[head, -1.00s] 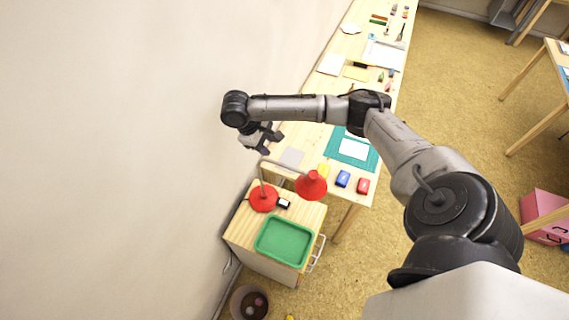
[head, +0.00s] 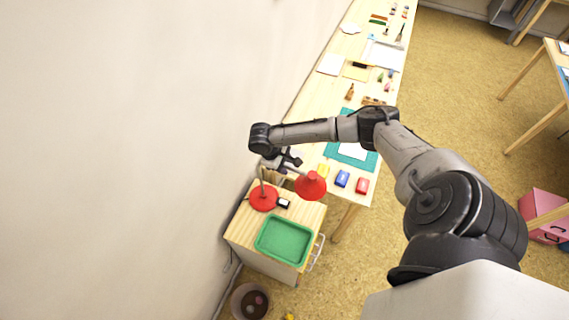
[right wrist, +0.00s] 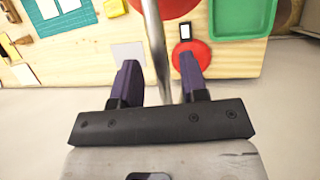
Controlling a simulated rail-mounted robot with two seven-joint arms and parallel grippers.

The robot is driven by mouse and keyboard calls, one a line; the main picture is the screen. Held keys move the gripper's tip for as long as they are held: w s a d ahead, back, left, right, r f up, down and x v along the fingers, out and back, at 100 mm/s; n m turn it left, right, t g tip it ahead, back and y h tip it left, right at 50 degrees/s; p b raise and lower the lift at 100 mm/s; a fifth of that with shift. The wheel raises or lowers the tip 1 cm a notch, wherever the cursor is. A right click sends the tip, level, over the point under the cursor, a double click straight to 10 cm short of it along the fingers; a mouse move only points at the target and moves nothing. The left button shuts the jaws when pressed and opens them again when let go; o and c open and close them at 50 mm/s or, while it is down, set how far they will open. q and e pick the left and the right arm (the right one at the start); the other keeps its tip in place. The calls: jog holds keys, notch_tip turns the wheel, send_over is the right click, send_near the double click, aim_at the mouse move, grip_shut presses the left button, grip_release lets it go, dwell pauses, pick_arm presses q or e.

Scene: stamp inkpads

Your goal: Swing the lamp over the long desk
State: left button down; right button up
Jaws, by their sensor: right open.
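The red lamp stands on the wooden cabinet, with its round base (head: 264,198) near the wall and its red shade (head: 311,185) to the right, over the cabinet's edge by the long desk (head: 325,105). My right gripper (head: 291,161) is open at the lamp's grey arm, just left of and above the shade. In the right wrist view, the metal lamp arm (right wrist: 153,40) runs between the two open fingers (right wrist: 160,75); I cannot tell whether they touch it. The lamp base (right wrist: 190,57) and part of the shade (right wrist: 176,6) show beyond. My left gripper is not in view.
A green tray (head: 284,241) sits on the cabinet (head: 238,232). Yellow (head: 323,170), blue (head: 342,179) and red inkpads (head: 362,186) line the desk's near end, beside a teal mat (head: 370,161). The wall (head: 130,150) is close on the left.

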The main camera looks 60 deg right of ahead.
grip_shut()
dwell(0.4)
